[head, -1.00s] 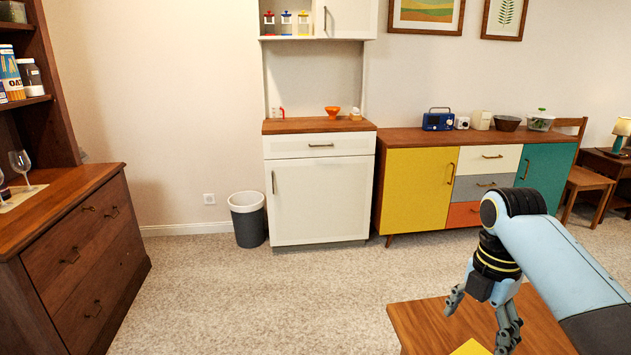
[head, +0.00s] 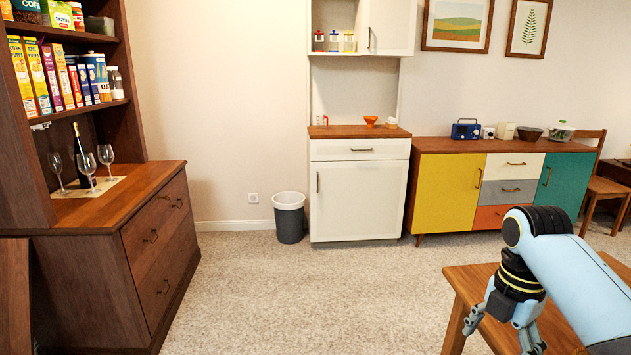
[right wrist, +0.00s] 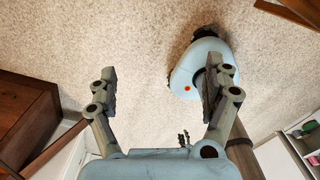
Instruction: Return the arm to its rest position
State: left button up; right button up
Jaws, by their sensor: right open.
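My right arm comes in from the right edge of the head view, with its right gripper (head: 503,333) hanging over the left end of a small wooden table. The fingers point down and are partly cut off by the lower frame edge. In the right wrist view the right gripper (right wrist: 157,95) has its two fingers spread wide with nothing between them. Carpet and part of my own blue body lie beyond the fingers. My left arm and gripper do not show in either view.
The wooden table (head: 466,281) is close under the right gripper. A dark hutch (head: 85,270) with cereal boxes and wine glasses stands at the left. A white cabinet (head: 358,200), a waste bin (head: 289,218) and a colored sideboard (head: 446,192) line the back wall. The carpet between is clear.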

pick_arm(q)
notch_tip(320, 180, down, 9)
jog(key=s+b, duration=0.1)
jog(key=b, duration=0.7)
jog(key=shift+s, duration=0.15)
pick_arm(e)
jog(key=s+d+f+m, duration=0.1)
jog(key=s+f+m, duration=1)
jog(key=s+f, duration=1.1)
jog(key=s+f+m, duration=1.2)
jog(key=s+f, duration=1.1)
jog(key=shift+s+d+f+t+h, duration=0.25)
jog(key=shift+s+d+t+h, duration=0.05)
jog(key=shift+d+t+h, duration=0.1)
